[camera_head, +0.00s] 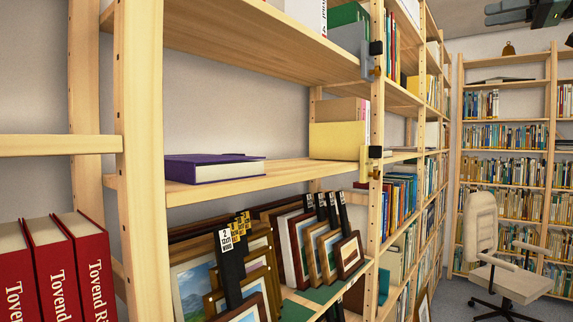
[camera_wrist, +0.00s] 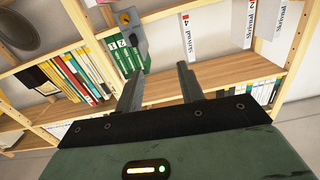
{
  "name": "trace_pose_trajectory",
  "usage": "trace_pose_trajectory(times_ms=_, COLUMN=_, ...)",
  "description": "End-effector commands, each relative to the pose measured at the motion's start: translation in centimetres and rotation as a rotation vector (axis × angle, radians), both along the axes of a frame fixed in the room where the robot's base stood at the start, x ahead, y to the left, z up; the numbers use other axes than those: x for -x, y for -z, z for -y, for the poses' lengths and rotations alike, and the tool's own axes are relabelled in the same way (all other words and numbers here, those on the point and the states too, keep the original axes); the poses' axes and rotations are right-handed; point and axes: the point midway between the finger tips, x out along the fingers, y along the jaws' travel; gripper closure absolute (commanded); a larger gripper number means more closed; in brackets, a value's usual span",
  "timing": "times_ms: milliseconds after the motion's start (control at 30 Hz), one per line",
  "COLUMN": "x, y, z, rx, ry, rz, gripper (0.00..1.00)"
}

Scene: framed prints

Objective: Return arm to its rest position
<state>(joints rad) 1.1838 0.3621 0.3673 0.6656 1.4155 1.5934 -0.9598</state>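My gripper (camera_wrist: 160,68) shows in the wrist view with its two dark fingers apart and nothing between them. Its dark green body fills the bottom of that view. Beyond the fingers are a wooden shelf board (camera_wrist: 215,83) and white binders (camera_wrist: 202,38); the distance to them is hard to tell. In the head view, my gripper (camera_head: 492,14) is high at the top right, with its fingers pointing left and the rest of my arm mostly cut off by the frame edge. It appears clear of the shelves there.
A long wooden shelf (camera_head: 140,160) runs along the left, with a purple book (camera_head: 215,169), red volumes (camera_head: 82,265) and framed prints (camera_head: 195,285). A white office chair (camera_head: 482,225) stands at the right before a full bookcase (camera_head: 505,175). Some floor shows around the chair.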

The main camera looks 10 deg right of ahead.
Motion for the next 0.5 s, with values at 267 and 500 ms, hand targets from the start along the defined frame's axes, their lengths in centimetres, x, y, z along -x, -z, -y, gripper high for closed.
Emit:
trace_pose_trajectory(times_ms=267, x=-3.8, y=3.0, z=-2.6, rx=-0.063, ry=-0.022, rz=-0.116, gripper=0.62)
trace_pose_trajectory(times_ms=500, x=-8.3, y=7.8, z=-7.3, rx=-0.127, ry=-0.046, rz=-0.287, gripper=0.62)
